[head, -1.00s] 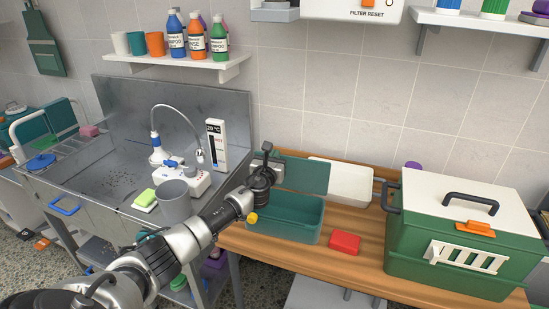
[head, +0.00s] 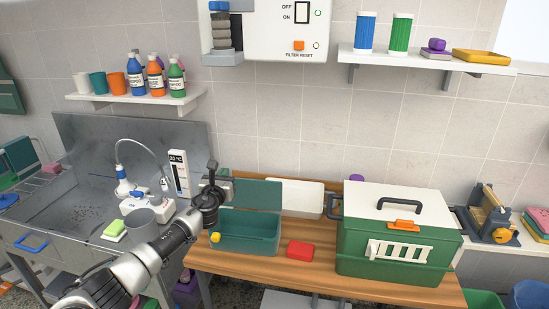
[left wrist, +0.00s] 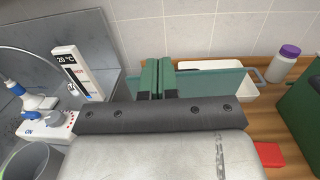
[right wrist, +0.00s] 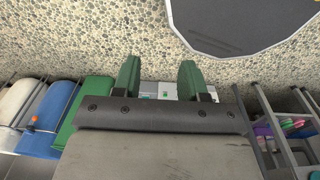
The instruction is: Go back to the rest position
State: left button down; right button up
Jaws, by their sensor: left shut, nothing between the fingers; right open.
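My left gripper (head: 220,176) shows in the head view, raised beside the back left of the teal open box (head: 262,240) on the wooden bench. In the left wrist view its two green fingers (left wrist: 159,68) are together with nothing between them. The teal box's raised lid shows behind them. My right gripper (right wrist: 158,78) shows only in the right wrist view. Its green fingers stand wide apart, empty, with the pebbled floor below.
A green carrier (head: 385,262) with a white top and a red block (head: 299,250) are on the bench. The steel sink (head: 80,190), with a grey cup (head: 141,221), is at left. Shelves and a white wall unit (head: 272,30) are above.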

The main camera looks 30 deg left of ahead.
pick_arm(q)
jog(key=s+d+f+n+g, duration=0.5)
jog(key=s+d+f+n, duration=0.9)
jog(key=d+n, duration=0.1)
jog(key=s+d+n+g+h, duration=0.25)
jog(key=s+d+n, duration=0.2)
jog(key=s, duration=0.55)
jog(key=s+d+n+g+h, duration=0.1)
jog(key=s+d+n+g, duration=0.25)
jog(key=s+n, duration=0.45)
jog(key=s+d+n+g+h, duration=0.2)
jog(key=s+d+n+g, duration=0.15)
jog(key=s, duration=0.85)
notch_tip(320, 180, down, 32)
jog(key=b, duration=0.5)
jog(key=s+a+f+g+b, duration=0.2)
jog(key=s+a+f+b, duration=0.1)
jog(key=s+f, duration=1.3)
notch_tip(320, 180, down, 4)
jog(key=shift+s+r+m+b, duration=0.1)
jog(key=shift+s+m+b, duration=0.1)
jog(key=shift+m+b, duration=0.25)
pick_arm(e)
notch_tip(320, 180, down, 9)
jog(key=w+a, duration=0.1)
